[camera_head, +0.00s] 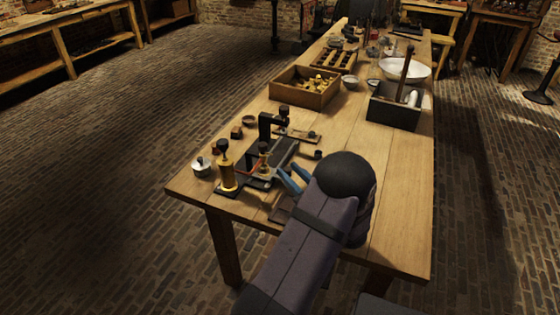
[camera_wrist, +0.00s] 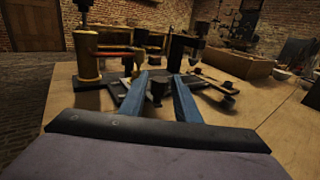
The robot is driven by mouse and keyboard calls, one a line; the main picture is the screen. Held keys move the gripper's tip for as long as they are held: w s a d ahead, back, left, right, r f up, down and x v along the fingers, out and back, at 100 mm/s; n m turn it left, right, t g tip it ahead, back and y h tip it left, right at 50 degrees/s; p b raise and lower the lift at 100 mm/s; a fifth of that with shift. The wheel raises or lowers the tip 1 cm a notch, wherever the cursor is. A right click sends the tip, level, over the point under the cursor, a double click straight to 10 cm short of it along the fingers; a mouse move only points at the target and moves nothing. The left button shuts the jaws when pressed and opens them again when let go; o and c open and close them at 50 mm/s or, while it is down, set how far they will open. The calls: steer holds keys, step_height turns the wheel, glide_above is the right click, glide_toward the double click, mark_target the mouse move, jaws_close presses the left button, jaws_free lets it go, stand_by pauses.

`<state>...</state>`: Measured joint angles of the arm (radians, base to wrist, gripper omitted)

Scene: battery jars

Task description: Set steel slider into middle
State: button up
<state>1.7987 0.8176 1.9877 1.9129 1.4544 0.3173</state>
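My gripper (camera_head: 287,169) has two blue fingers and is low over the near part of the table, beside the right edge of a dark apparatus (camera_head: 283,152). In the wrist view the fingers (camera_wrist: 159,75) stand apart. A small dark knob-like piece (camera_wrist: 158,88) shows between them; I cannot tell whether they touch it. The apparatus has a brass column with a black knob (camera_head: 227,170), a red bar (camera_wrist: 118,50) and a black post (camera_head: 266,126). I cannot tell for sure which part is the steel slider, or where its middle position is.
A small pale bowl (camera_head: 201,166) stands left of the brass column. A wooden box of brass parts (camera_head: 300,95), a dark box (camera_head: 393,112) and a white basin (camera_head: 405,70) stand farther back. The table (camera_head: 400,200) is clear at the right.

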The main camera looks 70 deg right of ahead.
mark_target(285, 167)
steer(key=shift+p+x, duration=0.35)
steer(key=shift+x, duration=2.75)
steer(key=shift+d, duration=0.1)
jaws_close()
